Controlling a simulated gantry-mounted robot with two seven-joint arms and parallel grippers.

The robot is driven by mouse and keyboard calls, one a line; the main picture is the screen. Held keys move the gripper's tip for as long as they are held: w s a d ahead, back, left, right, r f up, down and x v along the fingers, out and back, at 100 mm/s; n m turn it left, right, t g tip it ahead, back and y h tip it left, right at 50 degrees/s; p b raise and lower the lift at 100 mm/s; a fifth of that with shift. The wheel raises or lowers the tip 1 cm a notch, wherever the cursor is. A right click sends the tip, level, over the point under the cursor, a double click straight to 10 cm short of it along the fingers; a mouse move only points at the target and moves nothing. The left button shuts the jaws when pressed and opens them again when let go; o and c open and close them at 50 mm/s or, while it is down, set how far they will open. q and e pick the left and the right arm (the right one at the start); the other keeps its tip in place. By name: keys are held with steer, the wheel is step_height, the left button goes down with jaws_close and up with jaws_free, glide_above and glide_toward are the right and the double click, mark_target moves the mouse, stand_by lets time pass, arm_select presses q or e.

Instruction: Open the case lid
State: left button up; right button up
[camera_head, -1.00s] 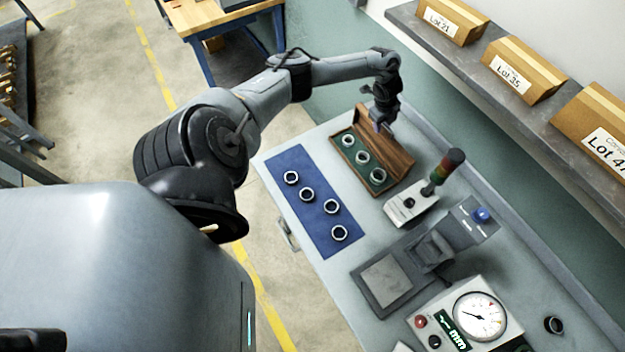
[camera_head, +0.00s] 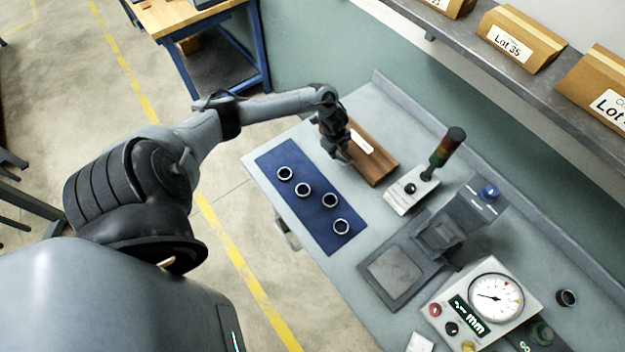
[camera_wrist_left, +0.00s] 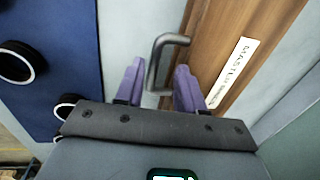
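The wooden case (camera_head: 378,166) stands on the bench with its brown lid down, and its inside is hidden. In the left wrist view the lid (camera_wrist_left: 212,45) carries a white label reading "MASTER" and more. A grey bent metal handle (camera_wrist_left: 160,55) sticks out from the lid's front edge. My left gripper (camera_head: 342,157) is at the front side of the case. In the left wrist view its purple fingers (camera_wrist_left: 160,75) are apart, one on each side of the handle, with gaps visible. My right gripper is not in view.
A blue mat (camera_head: 300,185) with several dark rings lies in front of the case. A signal-light box (camera_head: 408,193), a grey fixture (camera_head: 400,268) and a dial gauge unit (camera_head: 480,305) stand to the right. A shelf (camera_head: 460,48) with cartons hangs behind.

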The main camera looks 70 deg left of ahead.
arm_select(q)
steer(key=shift+s+f, duration=0.25)
steer(key=shift+f, duration=0.5)
step_height(320, 180, up, 11)
steer(key=s+p, duration=0.1)
steer(key=s, duration=0.1)
steer(key=s+d+f+g+h+p, duration=0.1)
steer(key=s+d+f+p, duration=0.1)
steer(key=s+d+f, duration=0.4)
steer(key=shift+s+d+f+g+h, duration=0.3)
steer(key=shift+s+d, duration=0.65)
steer(key=shift+s, duration=0.45)
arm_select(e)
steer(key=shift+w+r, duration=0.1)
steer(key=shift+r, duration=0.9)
arm_select(q)
steer(key=shift+s, duration=0.1)
